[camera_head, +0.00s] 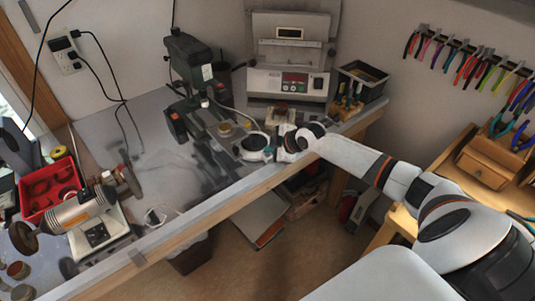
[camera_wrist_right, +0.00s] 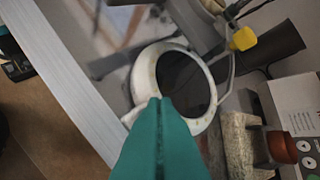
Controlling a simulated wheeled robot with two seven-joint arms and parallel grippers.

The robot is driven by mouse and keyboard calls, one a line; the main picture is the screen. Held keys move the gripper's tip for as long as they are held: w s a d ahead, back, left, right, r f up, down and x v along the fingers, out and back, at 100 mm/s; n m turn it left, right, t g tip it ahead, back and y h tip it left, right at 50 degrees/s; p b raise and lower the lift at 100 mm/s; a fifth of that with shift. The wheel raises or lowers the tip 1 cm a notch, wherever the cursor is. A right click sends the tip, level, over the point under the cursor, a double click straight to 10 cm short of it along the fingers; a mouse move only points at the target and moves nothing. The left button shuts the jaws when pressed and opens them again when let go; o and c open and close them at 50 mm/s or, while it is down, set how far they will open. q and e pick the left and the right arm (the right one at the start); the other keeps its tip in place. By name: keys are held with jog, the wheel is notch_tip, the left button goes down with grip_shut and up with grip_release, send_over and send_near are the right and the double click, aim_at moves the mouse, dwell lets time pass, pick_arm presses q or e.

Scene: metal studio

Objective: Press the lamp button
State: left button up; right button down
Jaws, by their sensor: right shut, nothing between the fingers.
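The lamp (camera_head: 254,154) is a white ring head with a dark round centre, near the front edge of the workbench in the head view. It also fills the middle of the right wrist view as a white rim (camera_wrist_right: 142,75) around a dark disc. My right gripper (camera_head: 276,144) is just to the right of the lamp head. Its teal fingers (camera_wrist_right: 160,101) are shut and empty, with the tips overlapping the lamp's rim in the right wrist view. I cannot tell whether they touch it. I cannot make out the button. My left gripper is not in view.
A grey machine with a control panel (camera_head: 291,81) stands behind the lamp. A green drill press (camera_head: 188,57) stands to the left. A bench grinder (camera_head: 83,212) and red tray (camera_head: 50,186) are at far left. The bench's wooden front edge (camera_head: 215,206) runs below the lamp.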

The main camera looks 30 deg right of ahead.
jog(key=shift+f, duration=0.35)
dwell(0.3)
jog(key=shift+r, duration=0.1)
jog(key=shift+r+p, duration=0.3)
jog(key=shift+r, duration=0.2)
notch_tip(320, 180, up, 6)
jog(key=p, duration=0.4)
jog(key=shift+p, duration=0.4)
